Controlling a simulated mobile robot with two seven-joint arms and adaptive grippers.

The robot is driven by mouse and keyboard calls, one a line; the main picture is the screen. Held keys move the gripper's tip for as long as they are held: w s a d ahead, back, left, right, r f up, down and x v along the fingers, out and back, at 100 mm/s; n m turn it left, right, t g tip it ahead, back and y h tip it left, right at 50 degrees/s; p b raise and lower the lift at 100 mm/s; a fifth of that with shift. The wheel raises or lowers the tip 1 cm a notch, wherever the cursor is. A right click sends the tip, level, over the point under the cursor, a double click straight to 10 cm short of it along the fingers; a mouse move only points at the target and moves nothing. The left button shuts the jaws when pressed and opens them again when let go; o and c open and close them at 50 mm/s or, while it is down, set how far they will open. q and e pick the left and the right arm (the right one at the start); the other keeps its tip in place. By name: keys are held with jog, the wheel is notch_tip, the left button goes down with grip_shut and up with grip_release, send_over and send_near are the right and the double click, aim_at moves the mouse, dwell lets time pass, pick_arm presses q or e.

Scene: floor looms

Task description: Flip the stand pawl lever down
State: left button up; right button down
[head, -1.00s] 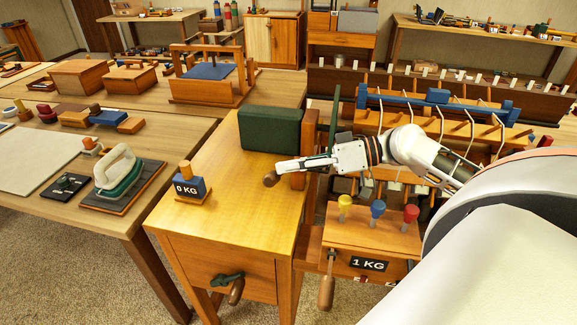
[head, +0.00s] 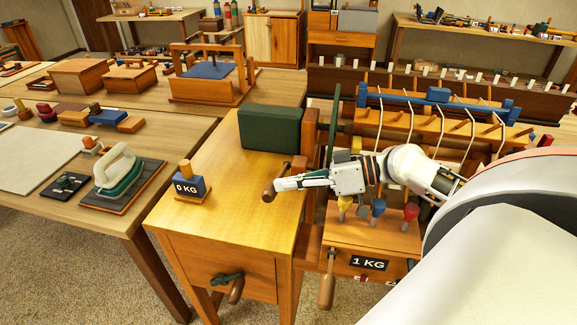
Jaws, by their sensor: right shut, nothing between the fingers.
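A wooden handle with a dark brown grip (head: 268,191) stands out from the right side of the wooden stand (head: 235,160), near the dark green block (head: 270,128). I cannot tell for sure whether this is the pawl lever. My right gripper (head: 278,184) reaches in from the right, with its fingers shut and empty. Its tips are right beside the brown grip, and I cannot tell whether they touch. The gripper hides part of the handle's mount. My left gripper is not in view.
A blue 0 KG weight (head: 189,187) stands on the stand's top. A green piece with a brown handle (head: 236,291) is on its front. To the right are a 1 KG box (head: 370,240) with coloured pegs and a loom with blue bars (head: 435,98).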

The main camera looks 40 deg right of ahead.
notch_tip(320, 180, up, 10)
dwell(0.5)
